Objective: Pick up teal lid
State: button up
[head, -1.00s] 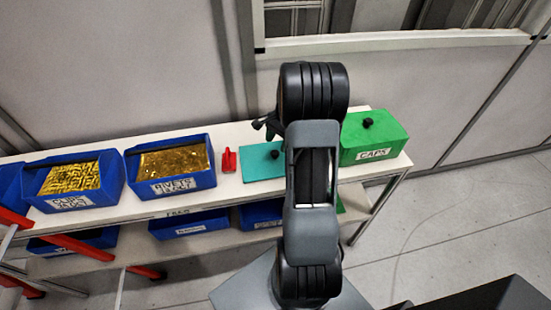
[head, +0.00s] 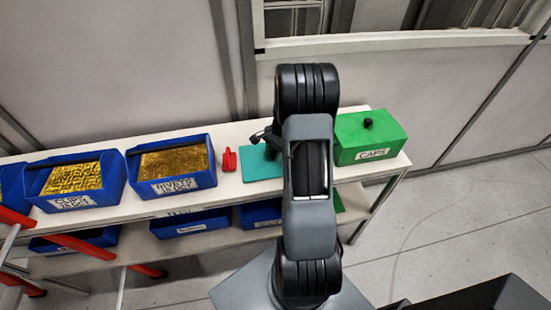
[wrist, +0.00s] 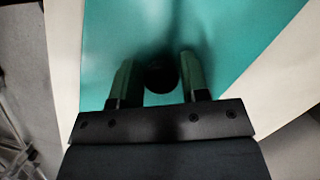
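The teal lid (head: 257,169) lies flat on the shelf's top, partly hidden behind my arm in the head view. In the wrist view the teal lid (wrist: 235,45) fills most of the upper picture. Its round black knob (wrist: 162,78) sits between the two fingers of my gripper (wrist: 158,72). The fingers are open, one on each side of the knob, with narrow gaps visible. In the head view my gripper (head: 268,139) is low over the lid, and the knob is hidden there.
A green box labelled CAPS (head: 372,137) stands to the right of the lid. A small red object (head: 229,160) is just left of it. Blue bins of gold parts (head: 172,168) stand further left on the white shelf (head: 225,188). A wall is close behind.

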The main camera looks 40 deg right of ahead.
jog(key=c, duration=0.6)
jog(key=shift+r, duration=0.15)
